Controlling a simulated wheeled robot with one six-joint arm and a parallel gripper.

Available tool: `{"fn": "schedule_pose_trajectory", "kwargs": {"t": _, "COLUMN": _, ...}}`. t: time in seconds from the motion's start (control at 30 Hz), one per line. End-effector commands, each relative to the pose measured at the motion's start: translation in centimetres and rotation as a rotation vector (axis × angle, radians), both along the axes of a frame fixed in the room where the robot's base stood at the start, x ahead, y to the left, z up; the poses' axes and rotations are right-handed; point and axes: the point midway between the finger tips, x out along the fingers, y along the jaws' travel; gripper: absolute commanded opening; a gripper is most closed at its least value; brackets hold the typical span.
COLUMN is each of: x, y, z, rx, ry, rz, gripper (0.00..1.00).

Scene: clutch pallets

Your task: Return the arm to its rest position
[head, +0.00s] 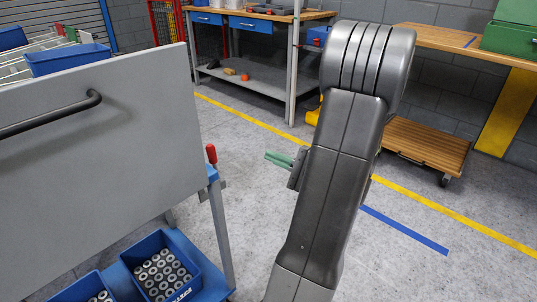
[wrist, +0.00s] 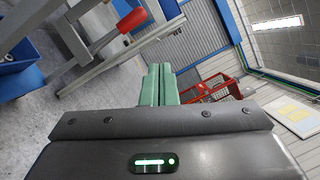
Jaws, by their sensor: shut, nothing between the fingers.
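My gripper (head: 279,159) shows as green fingers sticking out to the left from behind my grey arm in the head view. In the wrist view my gripper (wrist: 159,85) has its two green fingers side by side, shut and empty. Its tips point into open space and touch nothing that I can see. Part of the gripper is hidden behind the arm in the head view.
A grey panel (head: 130,140) with a black handle stands at the left. Below it, blue bins (head: 160,270) of metal rings sit on a blue shelf. A red-handled clamp (head: 211,154) is on its edge. A wooden dolly (head: 425,146) stands behind right. Floor between is clear.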

Motion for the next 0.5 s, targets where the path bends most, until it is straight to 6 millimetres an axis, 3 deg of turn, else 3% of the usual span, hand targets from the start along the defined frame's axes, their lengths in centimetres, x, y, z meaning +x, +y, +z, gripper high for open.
{"fn": "schedule_pose_trajectory", "kwargs": {"t": 0.33, "x": 0.1, "y": 0.1, "z": -0.1, "rx": -0.001, "ry": 0.000, "rz": 0.000, "gripper": 0.00}}
{"fn": "schedule_pose_trajectory", "kwargs": {"t": 0.5, "x": 0.5, "y": 1.5, "z": -0.2, "rx": -0.002, "ry": 0.000, "rz": 0.003, "gripper": 0.00}}
